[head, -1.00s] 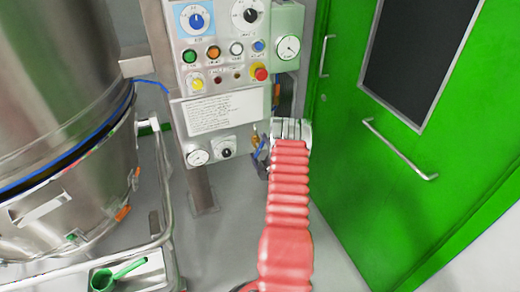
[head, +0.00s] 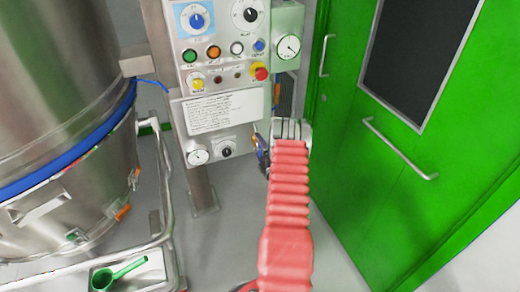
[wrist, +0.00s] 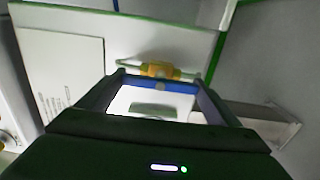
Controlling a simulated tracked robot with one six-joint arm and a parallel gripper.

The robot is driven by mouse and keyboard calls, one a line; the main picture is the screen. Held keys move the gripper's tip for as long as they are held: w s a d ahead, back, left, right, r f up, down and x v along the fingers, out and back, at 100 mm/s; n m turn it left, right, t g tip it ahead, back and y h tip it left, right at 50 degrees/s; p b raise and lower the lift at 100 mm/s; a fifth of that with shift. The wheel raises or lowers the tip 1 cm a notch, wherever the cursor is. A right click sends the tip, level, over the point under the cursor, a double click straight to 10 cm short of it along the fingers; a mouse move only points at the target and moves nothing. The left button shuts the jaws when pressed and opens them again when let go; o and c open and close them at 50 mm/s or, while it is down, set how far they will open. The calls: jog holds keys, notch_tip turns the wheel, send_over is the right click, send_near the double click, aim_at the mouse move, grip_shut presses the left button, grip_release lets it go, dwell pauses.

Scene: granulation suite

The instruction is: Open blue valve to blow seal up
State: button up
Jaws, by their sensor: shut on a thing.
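The blue valve handle (wrist: 165,86) lies between my fingertips in the wrist view, just below the yellow brass-coloured valve body (wrist: 160,70). My gripper (wrist: 158,88) is shut on this handle. In the head view my gripper (head: 264,158) is at the lower right edge of the control panel, and my red-sleeved arm covers part of it. The valve is small and mostly hidden there. The seal (head: 70,160) shows as a thick, bulging blue band around the steel vessel (head: 60,70) at the left.
The control panel (head: 222,115) with dials, buttons and gauges stands close beside my gripper. A green door (head: 400,190) is at the right. A steel tube frame (head: 165,190) and a green scoop (head: 118,273) are at the lower left. Grey floor lies between.

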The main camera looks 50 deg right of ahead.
jog(key=shift+a+f, duration=0.15)
jog(key=shift+f, duration=0.1)
jog(key=o, duration=0.7)
jog(key=shift+o, duration=1.1)
jog(key=shift+r, duration=0.1)
jog(key=shift+s, duration=0.1)
jog(key=v, duration=1.3)
jog(key=shift+s, duration=0.25)
jog(key=shift+a, duration=0.1)
